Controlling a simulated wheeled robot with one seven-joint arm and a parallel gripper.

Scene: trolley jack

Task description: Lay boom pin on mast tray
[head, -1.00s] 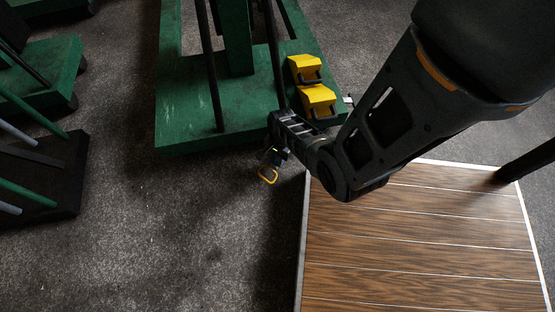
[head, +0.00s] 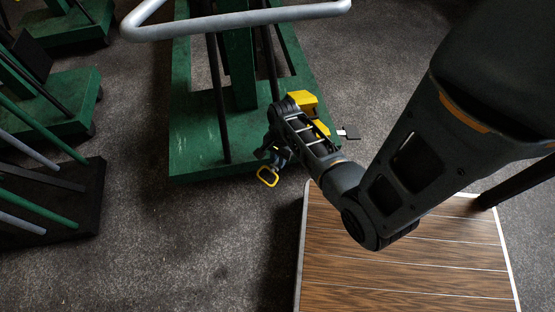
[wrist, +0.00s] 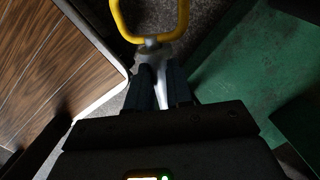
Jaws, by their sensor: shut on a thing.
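The boom pin shows as a yellow loop handle (head: 272,185) in the head view, with its shaft mostly hidden. In the wrist view its yellow loop (wrist: 150,40) and a grey metal part lie at the fingertips. My gripper (head: 270,158) is shut on the pin; its two dark fingers (wrist: 160,72) are close together. The green mast tray (head: 200,155) is the flat base around the green mast. My gripper appears at its front edge in the head view; its height above it cannot be told. The tray's green surface (wrist: 235,85) fills the right of the wrist view.
Yellow blocks (head: 303,102) sit on the tray's right side, partly behind my arm. Dark rods and the mast (head: 238,75) rise from the tray. A grey handle bar (head: 235,21) crosses above. A wooden platform (head: 400,275) lies at front right. Open floor (head: 150,240) is at left.

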